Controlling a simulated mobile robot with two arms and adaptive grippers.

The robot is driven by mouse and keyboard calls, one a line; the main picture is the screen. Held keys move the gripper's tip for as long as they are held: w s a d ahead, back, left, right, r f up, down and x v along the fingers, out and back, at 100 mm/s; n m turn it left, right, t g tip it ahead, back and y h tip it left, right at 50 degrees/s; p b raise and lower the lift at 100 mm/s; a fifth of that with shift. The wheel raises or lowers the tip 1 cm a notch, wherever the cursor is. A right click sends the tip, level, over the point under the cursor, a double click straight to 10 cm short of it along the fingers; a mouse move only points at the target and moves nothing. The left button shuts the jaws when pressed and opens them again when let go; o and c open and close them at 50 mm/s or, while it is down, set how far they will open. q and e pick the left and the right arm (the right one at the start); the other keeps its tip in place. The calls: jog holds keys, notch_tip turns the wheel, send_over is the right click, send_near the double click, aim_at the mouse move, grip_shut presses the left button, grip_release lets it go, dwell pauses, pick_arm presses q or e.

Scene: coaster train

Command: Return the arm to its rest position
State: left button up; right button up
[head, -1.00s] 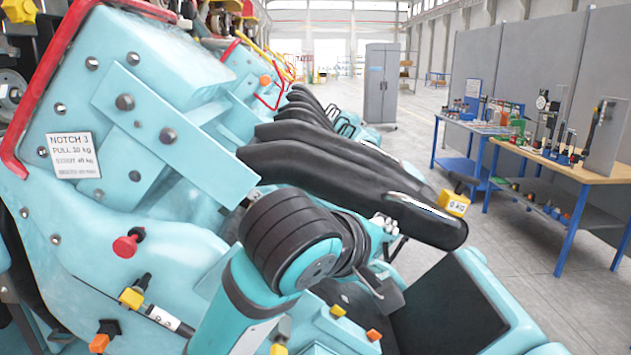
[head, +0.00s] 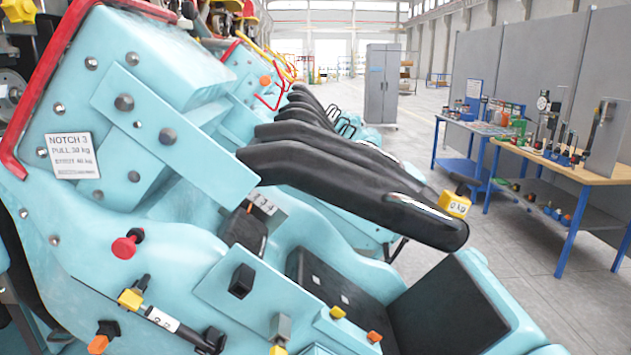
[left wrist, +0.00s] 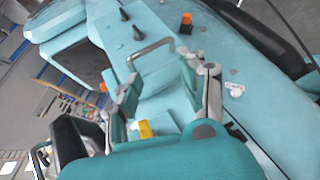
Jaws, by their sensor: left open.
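My left gripper (left wrist: 168,84) is open in the left wrist view, its grey fingers apart with nothing seen between them. Beyond the fingers lies the teal body of a coaster car (left wrist: 215,40), with a grey metal handle (left wrist: 150,48) and a yellow block (left wrist: 146,130). No arm or gripper of mine shows in the head view now. There, the teal coaster car (head: 190,60) fills the left, with a black padded restraint (head: 350,185) reaching out over the seat (head: 445,310). My right gripper is in neither view.
A red knob (head: 126,245) and a yellow-ended lever (head: 132,298) stick out from the car's near side. A workbench (head: 575,170) with tools and a grey cabinet (head: 381,85) stand beyond open floor (head: 490,245).

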pick_arm(q)
jog(key=s+a+f+m+g+y, duration=0.25)
jog(key=s+a+f, duration=0.35)
jog(key=s, duration=0.3)
jog(key=s+a+f+m+g+y, duration=0.1)
jog(key=s+a+f+m, duration=0.2)
jog(key=s+a+f, duration=0.4)
jog(key=s+f+b, duration=0.2)
jog(key=s+f, duration=0.1)
jog(key=f, duration=2.4)
jog(key=s+a+f+g+b, duration=0.1)
jog(key=s+a+f+g, duration=0.1)
jog(key=s+f, duration=1.4)
jog(key=shift+s+f, duration=0.35)
jog(key=shift+f, duration=0.1)
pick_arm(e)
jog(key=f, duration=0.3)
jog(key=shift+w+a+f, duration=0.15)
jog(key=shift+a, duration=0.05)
pick_arm(q)
jog(key=shift+m, duration=0.25)
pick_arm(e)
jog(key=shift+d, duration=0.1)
